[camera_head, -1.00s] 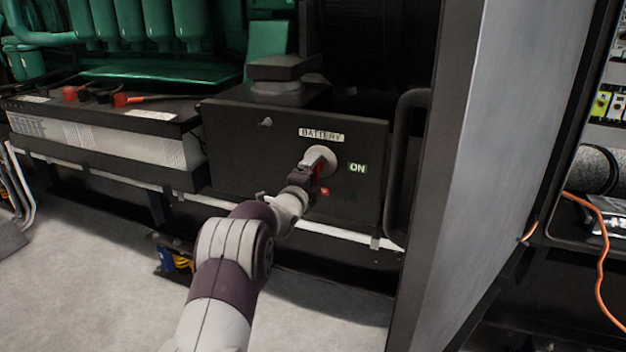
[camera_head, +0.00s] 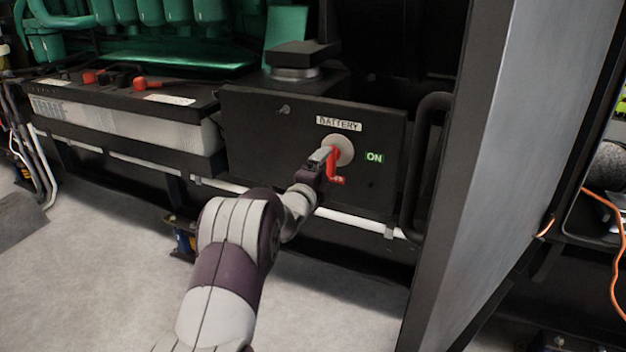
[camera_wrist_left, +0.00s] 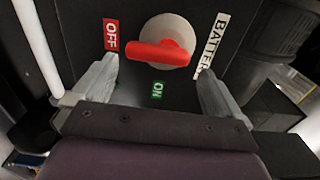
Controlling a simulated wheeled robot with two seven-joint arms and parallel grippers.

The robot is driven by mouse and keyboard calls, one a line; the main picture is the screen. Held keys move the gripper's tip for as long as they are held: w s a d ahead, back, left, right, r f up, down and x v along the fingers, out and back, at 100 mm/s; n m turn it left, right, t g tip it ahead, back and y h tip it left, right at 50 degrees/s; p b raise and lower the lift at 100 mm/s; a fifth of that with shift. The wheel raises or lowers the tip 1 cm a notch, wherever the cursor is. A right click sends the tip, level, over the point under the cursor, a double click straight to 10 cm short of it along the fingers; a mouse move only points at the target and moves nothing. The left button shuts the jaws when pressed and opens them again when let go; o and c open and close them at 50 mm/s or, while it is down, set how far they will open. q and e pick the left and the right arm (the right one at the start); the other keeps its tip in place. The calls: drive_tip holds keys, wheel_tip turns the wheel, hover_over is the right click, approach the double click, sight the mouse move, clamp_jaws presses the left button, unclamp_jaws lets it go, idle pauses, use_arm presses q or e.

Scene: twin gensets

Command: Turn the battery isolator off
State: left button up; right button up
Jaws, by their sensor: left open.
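The battery isolator has a red handle (camera_head: 333,164) on a round pale plate (camera_head: 345,151), on the front of a black box under a BATTERY label (camera_head: 339,124). The handle points down, its lower end near the red OFF label (camera_head: 338,181); the green ON label (camera_head: 375,158) is to the right. My left gripper (camera_head: 321,157) is just in front of the handle. In the left wrist view, my gripper (camera_wrist_left: 158,70) is open, and the red handle (camera_wrist_left: 160,52) lies just beyond and between its fingertips, with no visible grip. My right gripper is not in view.
A tall grey panel (camera_head: 520,150) stands close on the right, with a black bar handle (camera_head: 418,165) beside the box. A battery (camera_head: 130,130) with red terminals lies left. A white pipe (camera_head: 350,219) runs below the box. The floor at lower left is mostly clear.

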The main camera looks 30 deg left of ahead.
use_arm(q)
drive_tip(key=s+p, duration=0.2)
drive_tip(key=s, duration=0.6)
drive_tip(key=shift+d, duration=0.25)
